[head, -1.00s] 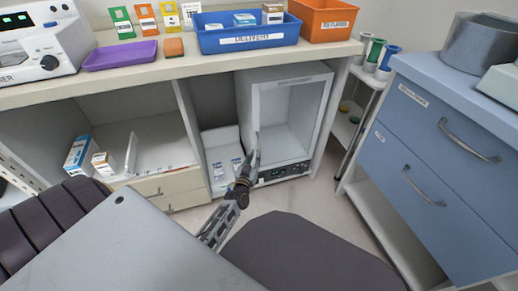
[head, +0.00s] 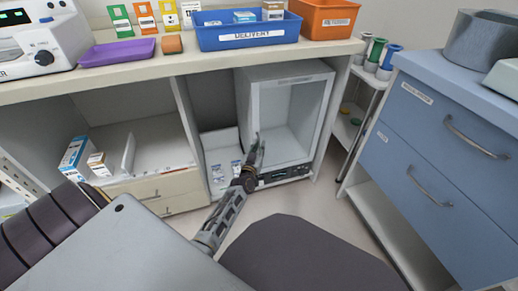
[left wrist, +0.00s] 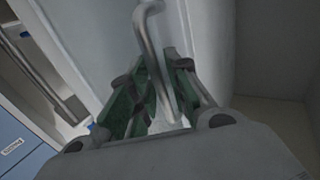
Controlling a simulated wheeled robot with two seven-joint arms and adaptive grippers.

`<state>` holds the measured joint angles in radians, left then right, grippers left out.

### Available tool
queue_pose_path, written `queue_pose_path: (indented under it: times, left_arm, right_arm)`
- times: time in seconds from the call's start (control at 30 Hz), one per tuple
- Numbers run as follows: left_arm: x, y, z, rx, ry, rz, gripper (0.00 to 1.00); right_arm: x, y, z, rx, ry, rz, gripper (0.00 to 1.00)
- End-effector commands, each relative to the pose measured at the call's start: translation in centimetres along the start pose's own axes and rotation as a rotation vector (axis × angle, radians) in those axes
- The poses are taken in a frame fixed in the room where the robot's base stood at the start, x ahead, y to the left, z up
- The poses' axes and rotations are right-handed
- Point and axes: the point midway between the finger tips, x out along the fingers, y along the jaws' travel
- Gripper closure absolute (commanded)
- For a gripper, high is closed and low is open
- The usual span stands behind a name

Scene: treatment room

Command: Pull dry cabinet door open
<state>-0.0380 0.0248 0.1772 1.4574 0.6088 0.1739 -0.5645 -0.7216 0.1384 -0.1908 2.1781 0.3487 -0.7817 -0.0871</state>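The dry cabinet (head: 245,105) is a white box with a glass front, under the counter. A vertical bar handle stands at the door's left side, partly hidden by my left gripper (head: 257,150) in the head view. In the left wrist view the grey metal handle (left wrist: 151,38) passes between the green fingers of my left gripper (left wrist: 158,68). The fingers are apart, one on each side of the bar; firm contact is not visible. My right gripper is not in view.
A blue drawer unit (head: 440,150) stands at the right, beside a trolley with coloured cups. The counter (head: 190,62) above carries a blue delivery bin (head: 250,36). A dark seat (head: 310,258) stands in front; some floor is free before the cabinet.

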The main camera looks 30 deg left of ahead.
Motion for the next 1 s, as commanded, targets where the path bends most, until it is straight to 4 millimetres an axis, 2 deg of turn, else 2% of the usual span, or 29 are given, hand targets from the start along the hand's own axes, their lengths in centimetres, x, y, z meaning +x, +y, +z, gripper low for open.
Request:
queue_pose_path:
  times: [0.23, 0.4, 1.0]
  left_arm:
    - [0.03, 0.0, -0.04, 0.0, 0.0, 0.0, 0.81]
    - [0.02, 0.01, -0.04, 0.0, 0.0, 0.0, 1.0]
    - [-0.06, 0.17, -0.07, -0.001, -0.001, -0.011, 1.0]
  right_arm:
    - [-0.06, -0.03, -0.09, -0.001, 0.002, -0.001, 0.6]
    - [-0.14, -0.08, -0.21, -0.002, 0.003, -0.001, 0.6]
    - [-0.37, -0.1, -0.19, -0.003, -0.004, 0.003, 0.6]
